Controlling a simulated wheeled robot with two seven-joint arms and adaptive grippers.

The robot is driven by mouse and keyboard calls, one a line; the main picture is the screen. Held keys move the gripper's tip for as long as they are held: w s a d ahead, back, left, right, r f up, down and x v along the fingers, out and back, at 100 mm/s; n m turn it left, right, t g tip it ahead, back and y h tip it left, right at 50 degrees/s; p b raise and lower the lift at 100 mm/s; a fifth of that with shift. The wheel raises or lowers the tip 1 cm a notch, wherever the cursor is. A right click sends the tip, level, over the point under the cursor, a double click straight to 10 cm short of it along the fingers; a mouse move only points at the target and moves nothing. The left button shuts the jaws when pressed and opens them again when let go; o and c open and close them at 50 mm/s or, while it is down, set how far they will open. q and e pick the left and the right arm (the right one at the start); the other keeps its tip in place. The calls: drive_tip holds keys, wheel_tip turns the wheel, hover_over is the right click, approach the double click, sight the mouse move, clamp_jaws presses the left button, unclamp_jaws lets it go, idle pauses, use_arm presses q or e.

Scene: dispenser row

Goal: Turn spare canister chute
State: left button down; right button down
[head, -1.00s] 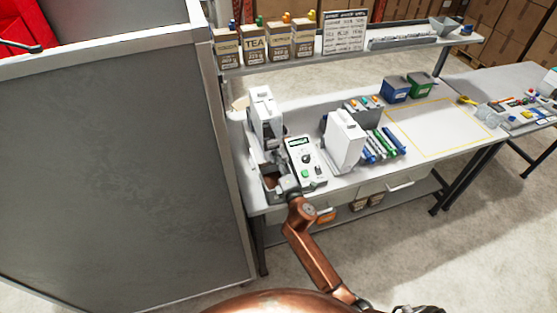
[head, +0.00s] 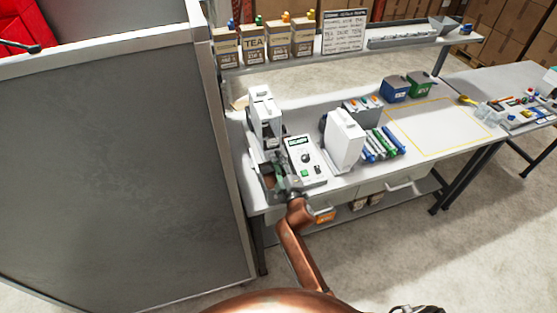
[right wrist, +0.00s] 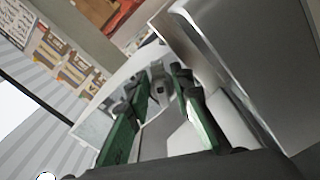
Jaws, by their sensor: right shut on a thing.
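A white dispenser (head: 264,108) with a tall upright body stands at the left end of the workbench, beside a white control box (head: 303,160) with a small green display and knobs. My right gripper (head: 276,178) is low at the dispenser's front. In the right wrist view its green fingers (right wrist: 158,108) are closed around a small grey part (right wrist: 158,76), which looks like the chute. The fingers and wrist hide much of that part in the head view. A second white canister unit (head: 343,138) stands to the right of the control box. My left gripper is not in view.
Several coloured tubes (head: 384,144) lie right of the white unit. Blue (head: 395,90) and green (head: 420,85) bins stand behind. A yellow-outlined area (head: 440,125) is clear. A tall grey panel (head: 110,165) stands close on the left. A shelf (head: 400,48) runs above the bench.

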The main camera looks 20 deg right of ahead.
drive_tip(key=shift+f, duration=0.1)
idle(0.3)
drive_tip(key=c, duration=2)
unclamp_jaws()
drive_tip(key=shift+c, duration=0.2)
drive_tip(key=shift+s, duration=0.15)
drive_tip(key=s, duration=1.1)
drive_tip(key=shift+s+d, duration=0.15)
drive_tip(key=shift+s, duration=0.2)
